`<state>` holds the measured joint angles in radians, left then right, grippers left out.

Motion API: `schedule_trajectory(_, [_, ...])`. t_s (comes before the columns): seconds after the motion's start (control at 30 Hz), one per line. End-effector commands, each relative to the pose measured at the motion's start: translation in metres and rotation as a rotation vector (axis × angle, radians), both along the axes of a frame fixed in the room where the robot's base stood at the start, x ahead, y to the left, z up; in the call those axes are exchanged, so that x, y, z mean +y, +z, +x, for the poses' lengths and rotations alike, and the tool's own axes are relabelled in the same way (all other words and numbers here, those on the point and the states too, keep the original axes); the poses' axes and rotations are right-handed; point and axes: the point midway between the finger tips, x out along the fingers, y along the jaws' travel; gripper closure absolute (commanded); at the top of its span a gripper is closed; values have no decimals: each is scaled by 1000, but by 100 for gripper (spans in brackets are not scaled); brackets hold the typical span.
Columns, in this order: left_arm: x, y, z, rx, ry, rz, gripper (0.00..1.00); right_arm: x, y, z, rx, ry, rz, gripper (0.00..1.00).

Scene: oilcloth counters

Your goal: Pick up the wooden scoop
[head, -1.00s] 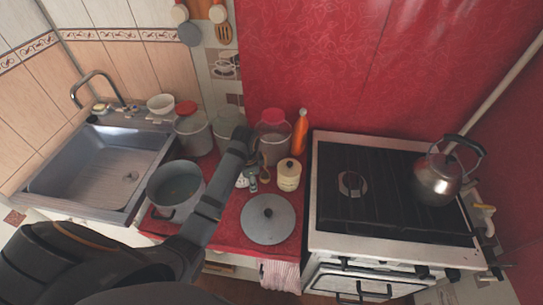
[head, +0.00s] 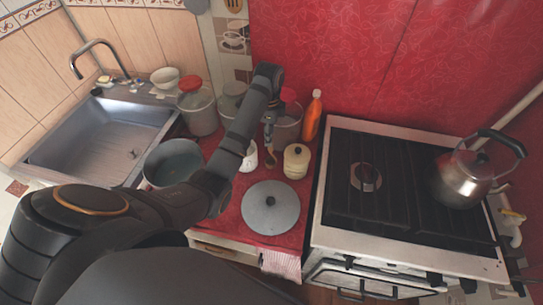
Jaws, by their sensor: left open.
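The wooden scoop (head: 271,158) shows as a small brown shape on the red counter, between a white object and a cream lidded jar. Only part of it can be made out. My left arm reaches across the picture from the lower left. My left gripper (head: 270,138) points down just above the scoop, open, with its fingers small and dark against the jars behind. Whether the fingertips touch the scoop cannot be told. My right gripper is not in view.
Close by stand the cream jar (head: 297,161), the white object (head: 249,157), an orange bottle (head: 312,116) and a red-lidded canister (head: 198,106). A grey lid (head: 270,207) lies in front. A pot (head: 172,160) is left; the stove (head: 335,205) with a kettle (head: 462,180) is right.

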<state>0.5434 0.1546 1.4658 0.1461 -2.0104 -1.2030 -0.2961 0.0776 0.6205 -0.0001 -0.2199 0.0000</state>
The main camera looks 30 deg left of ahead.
Motion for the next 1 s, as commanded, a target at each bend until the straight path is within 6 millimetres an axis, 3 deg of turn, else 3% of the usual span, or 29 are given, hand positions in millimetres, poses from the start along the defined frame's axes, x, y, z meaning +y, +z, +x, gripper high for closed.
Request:
schedule_trajectory(0.1, [-1,-8,1,0,0,0,55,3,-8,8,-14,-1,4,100])
schedule_trajectory(0.33, [-3,-42,7,0,1,0,55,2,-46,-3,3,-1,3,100])
schedule_trajectory(0.43, [-3,-52,7,0,1,1,55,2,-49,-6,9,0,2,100])
schedule_trajectory(0.63, [-3,-50,7,0,1,0,55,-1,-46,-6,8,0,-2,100])
schedule_trajectory(1.0, [-3,-50,7,-1,1,0,100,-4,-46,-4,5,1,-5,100])
